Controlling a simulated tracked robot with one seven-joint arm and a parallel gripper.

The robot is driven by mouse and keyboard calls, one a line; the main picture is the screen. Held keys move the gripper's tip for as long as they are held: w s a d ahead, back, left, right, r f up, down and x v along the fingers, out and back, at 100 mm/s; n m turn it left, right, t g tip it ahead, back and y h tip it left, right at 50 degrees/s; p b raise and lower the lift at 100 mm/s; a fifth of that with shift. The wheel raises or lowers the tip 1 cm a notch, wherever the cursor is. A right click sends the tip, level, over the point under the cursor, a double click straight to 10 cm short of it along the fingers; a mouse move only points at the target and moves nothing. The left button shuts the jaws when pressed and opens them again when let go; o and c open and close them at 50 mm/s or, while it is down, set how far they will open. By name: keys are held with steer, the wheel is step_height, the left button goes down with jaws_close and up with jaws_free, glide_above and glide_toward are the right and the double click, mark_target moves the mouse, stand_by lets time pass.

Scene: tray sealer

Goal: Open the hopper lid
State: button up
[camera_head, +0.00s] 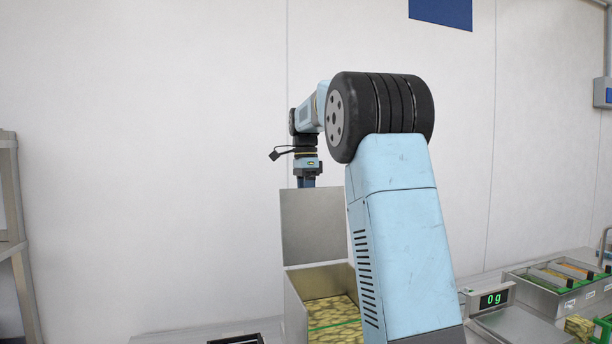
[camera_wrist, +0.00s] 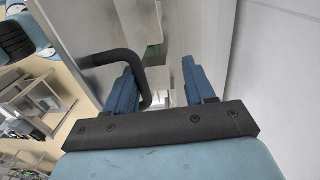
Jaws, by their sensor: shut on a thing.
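The hopper (camera_head: 294,305) is an open metal box holding yellowish pieces, with a green line across them. Its grey lid (camera_head: 312,225) stands raised, close to upright, at the back of the hopper opening. My gripper (camera_head: 306,182) is at the lid's top edge; its fingertips are mostly hidden behind the lid in the head view. In the wrist view, my two blue fingers (camera_wrist: 158,68) stand on either side of a black bent handle (camera_wrist: 118,56), which lies against the left finger. The gripper is shut on this handle.
A scale display (camera_head: 490,299) reading 0 g stands right of my arm. A metal bin with several compartments (camera_head: 540,292) is farther right. A metal rack (camera_head: 14,230) stands at the left. The white wall (camera_head: 180,130) is behind the lid.

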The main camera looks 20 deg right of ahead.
step_height(320, 180, up, 14)
steer(key=shift+w+f, duration=0.2)
steer(key=shift+w, duration=0.15)
stand_by(0.6)
